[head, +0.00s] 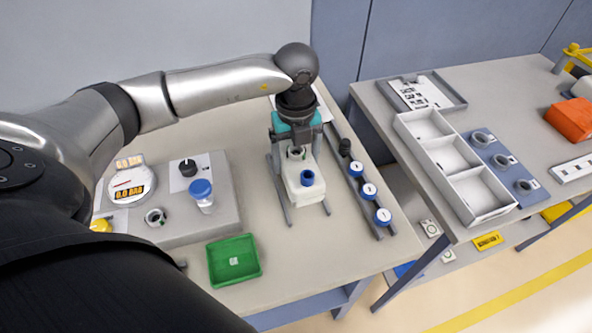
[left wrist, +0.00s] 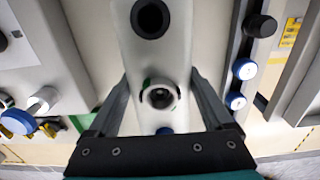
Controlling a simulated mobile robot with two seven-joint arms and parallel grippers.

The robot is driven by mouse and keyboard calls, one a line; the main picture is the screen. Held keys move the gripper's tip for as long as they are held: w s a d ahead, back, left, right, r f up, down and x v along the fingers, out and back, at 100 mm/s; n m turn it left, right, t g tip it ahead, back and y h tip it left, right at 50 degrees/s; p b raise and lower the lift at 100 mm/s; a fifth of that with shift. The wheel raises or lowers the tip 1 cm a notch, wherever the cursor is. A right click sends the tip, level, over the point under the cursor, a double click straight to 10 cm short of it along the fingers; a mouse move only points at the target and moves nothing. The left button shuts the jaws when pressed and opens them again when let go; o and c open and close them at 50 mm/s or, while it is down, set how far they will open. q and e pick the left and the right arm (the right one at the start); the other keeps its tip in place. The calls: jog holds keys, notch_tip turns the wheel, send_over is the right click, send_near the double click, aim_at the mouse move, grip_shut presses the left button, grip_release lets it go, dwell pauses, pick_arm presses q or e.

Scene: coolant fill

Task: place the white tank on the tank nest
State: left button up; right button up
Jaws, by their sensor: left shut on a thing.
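The white tank (head: 312,191) is at the middle of the near table, with a blue-ringed opening at its front end and a second port behind. My left gripper (head: 297,145), with a teal body, is shut on the tank from behind and above. In the left wrist view its two dark fingers sit on either side of the white tank (left wrist: 150,58). My right gripper is out of view.
On the left is a grey panel with a gauge (head: 131,186), a knob (head: 188,168) and a blue-capped bottle (head: 201,195). A green tray (head: 220,273) lies in front. A second table (head: 375,105) holds white bins.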

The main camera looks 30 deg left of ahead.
aim_at(296, 155)
pick_arm(q)
jog(key=shift+f, duration=2.15)
jog(key=shift+f+b, duration=0.1)
jog(key=shift+b, duration=0.25)
jog(key=o, duration=1.5)
notch_tip(296, 155, up, 12)
jog(key=shift+r+p, duration=0.15)
jog(key=shift+p, duration=0.45)
